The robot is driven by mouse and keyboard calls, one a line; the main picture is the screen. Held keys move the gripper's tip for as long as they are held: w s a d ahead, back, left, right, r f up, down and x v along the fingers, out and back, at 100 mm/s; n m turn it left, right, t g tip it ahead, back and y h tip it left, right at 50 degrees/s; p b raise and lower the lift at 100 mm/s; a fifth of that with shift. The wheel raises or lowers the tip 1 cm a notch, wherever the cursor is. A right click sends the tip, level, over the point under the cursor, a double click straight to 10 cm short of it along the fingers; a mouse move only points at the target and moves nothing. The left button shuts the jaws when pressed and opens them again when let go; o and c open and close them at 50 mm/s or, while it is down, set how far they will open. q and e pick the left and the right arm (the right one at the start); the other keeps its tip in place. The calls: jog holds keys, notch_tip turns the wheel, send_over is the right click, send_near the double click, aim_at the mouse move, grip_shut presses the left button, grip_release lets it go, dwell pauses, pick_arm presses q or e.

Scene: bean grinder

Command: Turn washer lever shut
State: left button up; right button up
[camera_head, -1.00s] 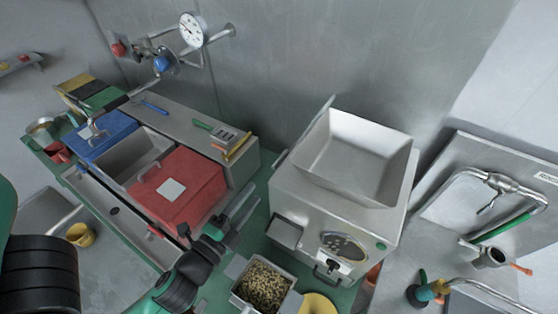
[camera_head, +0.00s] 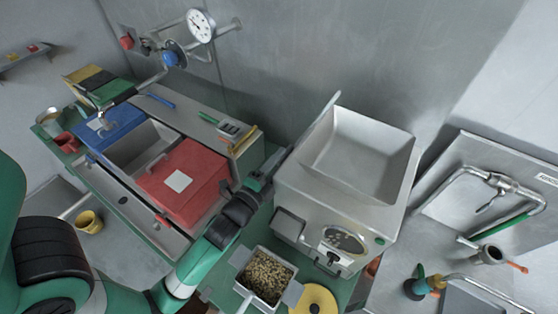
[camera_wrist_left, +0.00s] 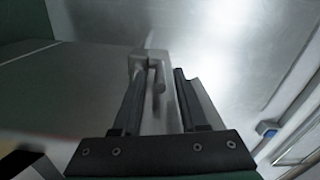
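A thin grey metal lever (camera_head: 323,112) slants along the left side of the steel machine with the square hopper. I cannot tell for sure that it is the washer lever. My left gripper (camera_head: 283,157) is at the lever's lower end, beside the machine's upper left edge. In the left wrist view, the two dark fingers (camera_wrist_left: 158,90) are apart. A small grey metal block with a short rounded handle (camera_wrist_left: 158,78) shows between and just beyond them, with gaps on both sides. The left hand partly hides the lever's lower end. My right gripper is not in view.
The machine's hopper (camera_head: 360,150) stands close right of the left gripper. A red lid (camera_head: 190,195) is to its left, and a tray of beans (camera_head: 265,275) is below it. A sink with a faucet (camera_head: 492,185) is at right. A wall gauge (camera_head: 201,25) is above.

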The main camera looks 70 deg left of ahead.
pick_arm(q)
grip_shut()
dwell(1.2)
